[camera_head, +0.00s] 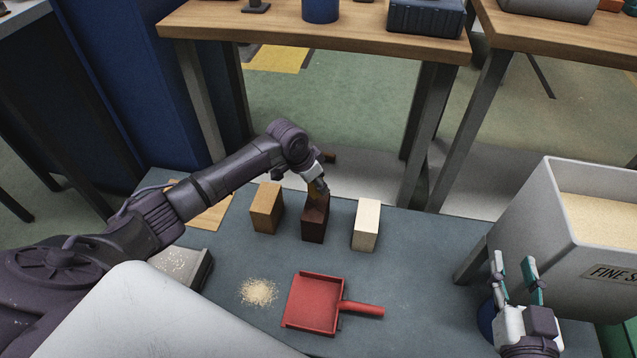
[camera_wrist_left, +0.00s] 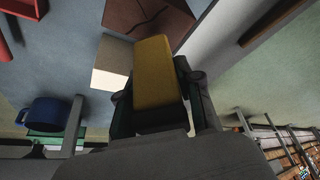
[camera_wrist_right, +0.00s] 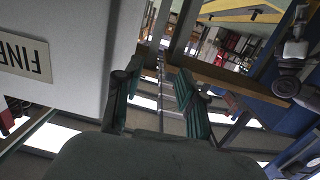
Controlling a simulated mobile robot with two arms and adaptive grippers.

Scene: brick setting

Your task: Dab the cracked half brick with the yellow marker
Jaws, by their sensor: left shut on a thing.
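Three blocks stand in a row on the grey bench: a tan one (camera_head: 266,208), a dark red-brown one (camera_head: 315,222) and a cream one (camera_head: 366,225). The dark one shows a crack line across its face in the left wrist view (camera_wrist_left: 150,14). My left gripper (camera_head: 319,183) is shut on the yellow marker (camera_wrist_left: 155,72), right at the top of the dark cracked brick. Whether the marker touches the brick I cannot tell. The cream block (camera_wrist_left: 110,64) lies beside the marker in that view. My right gripper (camera_head: 517,280) is open and empty; its spread fingers show in its wrist view (camera_wrist_right: 155,95).
A red dustpan (camera_head: 314,303) and a sand pile (camera_head: 259,291) lie at the front of the bench (camera_head: 420,270). A large grey sand bin (camera_head: 545,225) stands right, near my right gripper. A blue mug (camera_wrist_left: 44,111) shows in the left wrist view. Wooden tables (camera_head: 280,30) stand behind.

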